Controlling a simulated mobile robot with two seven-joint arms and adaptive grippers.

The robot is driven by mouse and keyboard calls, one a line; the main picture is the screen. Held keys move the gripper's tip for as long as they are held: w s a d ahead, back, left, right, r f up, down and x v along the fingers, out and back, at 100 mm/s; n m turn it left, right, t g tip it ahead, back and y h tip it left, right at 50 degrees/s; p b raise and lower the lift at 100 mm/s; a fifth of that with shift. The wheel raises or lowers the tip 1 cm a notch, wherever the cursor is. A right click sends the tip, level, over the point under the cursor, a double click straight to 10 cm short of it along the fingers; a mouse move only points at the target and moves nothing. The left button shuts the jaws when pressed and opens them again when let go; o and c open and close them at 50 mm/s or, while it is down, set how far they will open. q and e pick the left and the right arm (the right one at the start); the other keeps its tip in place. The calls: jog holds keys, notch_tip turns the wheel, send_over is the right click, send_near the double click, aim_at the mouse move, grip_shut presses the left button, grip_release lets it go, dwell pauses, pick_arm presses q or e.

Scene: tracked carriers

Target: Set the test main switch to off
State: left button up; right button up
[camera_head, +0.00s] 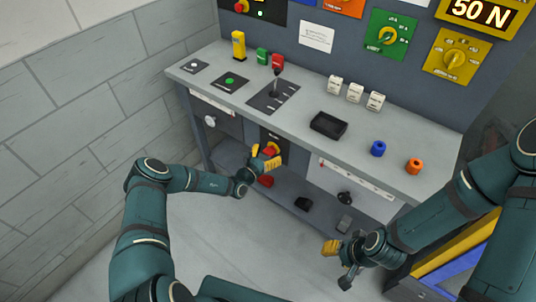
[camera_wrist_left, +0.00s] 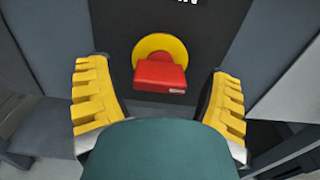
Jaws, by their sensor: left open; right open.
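The main switch (camera_wrist_left: 160,73) is a red block-shaped handle on a round yellow plate, set in a dark front panel of the bench. In the left wrist view its handle looks wider than tall; I cannot read its position marks. In the head view the switch (camera_head: 270,150) is partly hidden by my left gripper. My left gripper (camera_head: 264,159) is open in front of it, with one yellow finger to each side, apart from the handle. My right gripper (camera_head: 340,262) is open and empty, low in front of the bench's right part.
A black knob (camera_head: 345,198) sits on the front, right of the main switch. A block wall stands at left.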

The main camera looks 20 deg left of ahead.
pick_arm(q)
jog(key=shift+c, duration=0.3)
jog(key=c, duration=1.1)
jog(key=shift+c, duration=0.2)
jog(key=shift+n, duration=0.4)
jog(key=n, duration=0.4)
jog(key=n+b, duration=0.1)
jog(key=n, duration=0.3)
jog(key=shift+n, duration=0.4)
jog(key=n+b, duration=0.1)
jog(key=n, duration=0.2)
jog(key=shift+n, duration=0.4)
jog(key=shift+n+b, duration=0.4)
jog(key=shift+n, duration=1.8)
